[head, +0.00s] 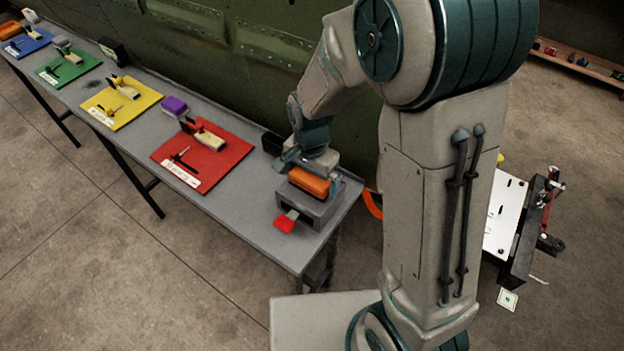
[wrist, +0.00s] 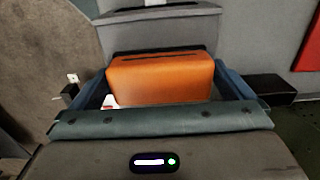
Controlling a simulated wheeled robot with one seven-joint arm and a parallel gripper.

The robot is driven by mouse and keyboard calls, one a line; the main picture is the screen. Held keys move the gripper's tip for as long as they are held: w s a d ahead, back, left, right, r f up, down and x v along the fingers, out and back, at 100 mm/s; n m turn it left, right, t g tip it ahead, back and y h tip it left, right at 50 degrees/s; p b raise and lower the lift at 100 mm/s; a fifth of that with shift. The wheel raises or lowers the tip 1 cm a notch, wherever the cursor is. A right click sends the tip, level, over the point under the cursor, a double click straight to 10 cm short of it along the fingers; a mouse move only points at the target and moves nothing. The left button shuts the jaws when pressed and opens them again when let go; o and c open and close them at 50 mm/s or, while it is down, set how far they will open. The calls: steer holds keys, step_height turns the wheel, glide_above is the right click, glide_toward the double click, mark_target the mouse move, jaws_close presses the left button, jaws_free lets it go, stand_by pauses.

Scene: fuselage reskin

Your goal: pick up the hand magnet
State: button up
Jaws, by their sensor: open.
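An orange block (head: 309,182), which looks like the hand magnet, sits on a grey box-shaped stand (head: 318,212) at the near right end of the bench. In the wrist view the orange block (wrist: 160,80) fills the middle, with a dark slot line along its top. My gripper (head: 316,168) is directly over it, pointing down. Its two blue fingers (wrist: 163,72) are apart, one on each side of the block. I cannot tell whether either finger touches it. The block's underside is hidden.
The grey bench (head: 235,208) holds a red mat (head: 222,150), a yellow mat (head: 140,98), a green mat (head: 75,66) and a blue mat (head: 35,42) with tools. A red tab (head: 285,225) sticks out of the stand's front. A green fuselage panel (head: 240,75) rises behind the bench.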

mark_target(313, 178)
steer(key=c, duration=0.9)
steer(key=shift+r, duration=0.1)
steer(key=shift+r, duration=0.5)
steer(key=r, duration=0.2)
steer(key=r+b, duration=0.1)
steer(key=shift+s+d+r, duration=0.15)
steer(key=shift+s+r, duration=0.05)
steer(key=shift+s, duration=0.1)
steer(key=s+d+r, duration=0.1)
steer(key=s+r, duration=0.1)
steer(key=s, duration=0.1)
steer(key=s+d+r+b, duration=0.1)
steer(key=s+d+r, duration=0.1)
steer(key=s, duration=0.1)
steer(key=s+d+r, duration=0.2)
steer(key=s, duration=0.1)
steer(key=shift+s+r+b, duration=0.25)
steer(key=shift+s+b, duration=0.05)
steer(key=shift+s, duration=0.1)
steer(key=o, duration=0.3)
